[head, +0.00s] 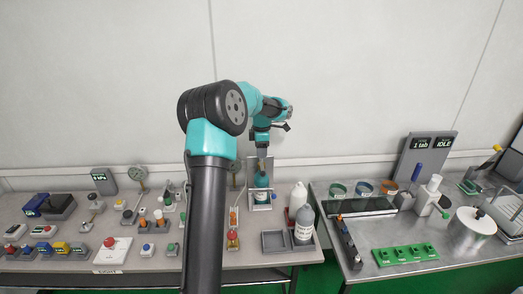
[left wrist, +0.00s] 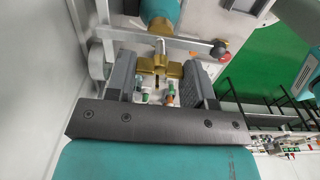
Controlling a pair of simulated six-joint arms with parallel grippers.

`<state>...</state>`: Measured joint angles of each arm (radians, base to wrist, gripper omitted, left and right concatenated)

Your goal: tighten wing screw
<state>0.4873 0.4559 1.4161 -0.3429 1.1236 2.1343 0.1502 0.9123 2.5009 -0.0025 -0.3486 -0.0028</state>
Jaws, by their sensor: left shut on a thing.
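The wing screw (left wrist: 160,67) is brass with two flat wings, seen near the middle of the left wrist view. Its pale shaft points to a teal cylinder (left wrist: 159,14) at the top edge. My left gripper (left wrist: 159,82) has one finger on each side of the wings and is shut on them. In the head view my left gripper (head: 262,152) points down above the teal cylinder (head: 261,181), which stands on a grey fixture (head: 278,172). The screw is too small to make out clearly there. My right gripper is in neither view.
Several small testers, buttons and gauges crowd the left table (head: 120,225). A white bottle (head: 298,197) and a grey bottle (head: 304,224) stand right of the fixture. A grey tray (head: 275,241) is in front.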

